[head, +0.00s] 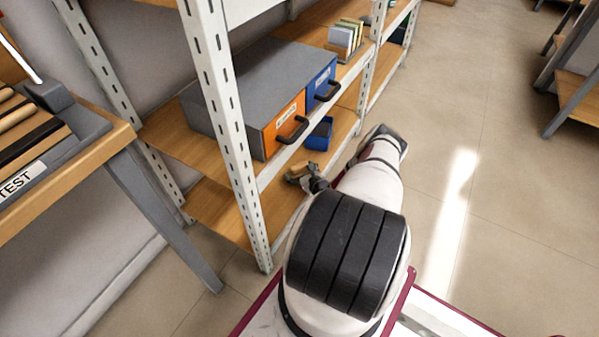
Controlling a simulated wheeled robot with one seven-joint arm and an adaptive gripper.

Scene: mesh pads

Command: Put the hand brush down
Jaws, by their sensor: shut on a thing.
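My gripper (315,183) is small and dark in the head view, beyond the white links of my arm. It is shut on the hand brush (298,171), a small brown thing at its tip. The brush appears over the lower wooden shelf (285,202) of the metal rack. Whether it touches that shelf cannot be told. Part of the gripper is hidden by my arm, and the bristles are too small to make out.
A grey case with orange and blue drawer fronts (250,80) stands on the shelf above. A blue bin (320,133) sits behind the brush. A perforated rack post (222,110) stands to the left. A workbench (90,165) is at far left. Open floor (500,200) lies right.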

